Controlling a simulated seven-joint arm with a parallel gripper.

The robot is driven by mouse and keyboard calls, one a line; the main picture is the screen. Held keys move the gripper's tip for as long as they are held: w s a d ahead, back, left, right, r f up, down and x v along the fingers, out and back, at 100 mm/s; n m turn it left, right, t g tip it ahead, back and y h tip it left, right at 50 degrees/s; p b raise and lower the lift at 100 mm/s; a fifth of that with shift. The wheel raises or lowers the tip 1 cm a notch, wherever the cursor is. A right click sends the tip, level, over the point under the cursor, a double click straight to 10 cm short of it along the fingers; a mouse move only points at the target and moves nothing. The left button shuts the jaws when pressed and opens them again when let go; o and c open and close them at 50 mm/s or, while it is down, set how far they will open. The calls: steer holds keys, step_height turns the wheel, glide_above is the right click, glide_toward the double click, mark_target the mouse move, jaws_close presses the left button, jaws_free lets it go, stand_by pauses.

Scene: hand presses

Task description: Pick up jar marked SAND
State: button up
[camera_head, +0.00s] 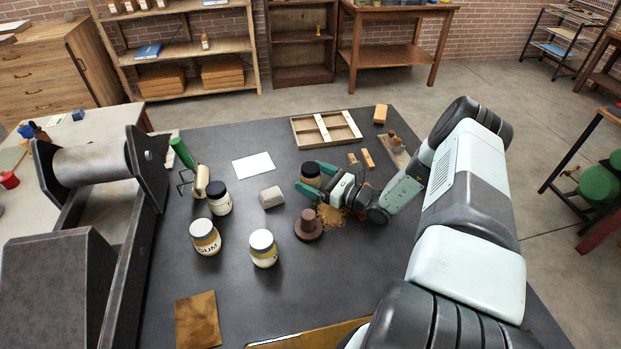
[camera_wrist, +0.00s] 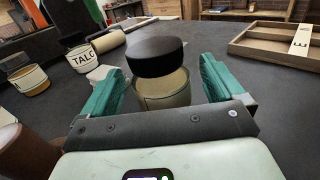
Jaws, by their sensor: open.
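A jar with a black lid (camera_head: 311,169) stands on the dark table, with sand-coloured contents showing through its side in the wrist view (camera_wrist: 165,90). Its label is not in sight, so I cannot read its marking. My gripper (camera_head: 316,181) is open, with its green fingers on either side of this jar. In the wrist view the fingers (camera_wrist: 160,85) stand apart from the jar, with gaps on both sides.
A black-lidded jar marked TALC (camera_wrist: 81,56), a white-lidded jar marked GUM (camera_head: 206,238) and another white-lidded jar (camera_head: 263,250) stand left. A brown knobbed piece (camera_head: 308,227) and spilled grains (camera_head: 332,216) lie close to my gripper. A divided wooden tray (camera_head: 297,131) is behind.

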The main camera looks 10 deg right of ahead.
mark_target(305, 173)
steer(key=x, duration=0.3)
steer(key=c, duration=1.2)
steer(key=shift+r, duration=0.1)
steer(key=shift+c, duration=0.6)
